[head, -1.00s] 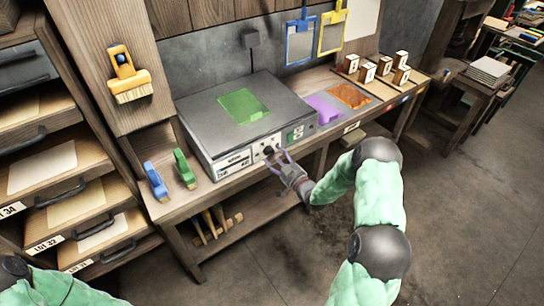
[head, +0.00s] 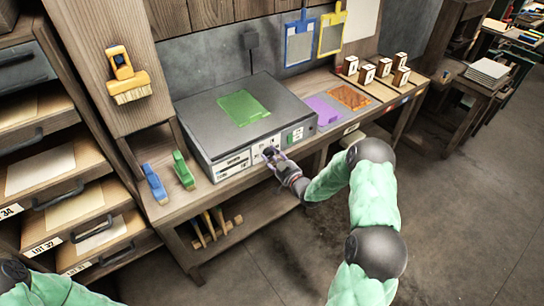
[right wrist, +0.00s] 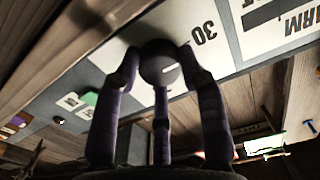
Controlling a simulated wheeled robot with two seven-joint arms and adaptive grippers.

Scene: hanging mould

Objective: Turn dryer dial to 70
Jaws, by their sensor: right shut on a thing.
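The dryer (head: 220,108) is a grey box on the bench with a green sheet (head: 243,107) on top. Its small dark round dial (head: 268,151) is on the front panel. In the right wrist view the dial (right wrist: 158,62) is grey with a short white line toward the right, and a printed 30 lies to its upper right. A 70 is not readable. My right gripper (head: 276,161) is at the front panel, and its purple fingers (right wrist: 160,76) are shut on the dial from both sides. My left gripper is out of view.
Blue (head: 155,184) and green (head: 183,171) tools stand on the bench left of the dryer. A purple sheet (head: 324,111), an orange sheet (head: 350,97) and several wooden blocks stand to the right. Shelves with drawers (head: 35,175) are at left. The floor in front is clear.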

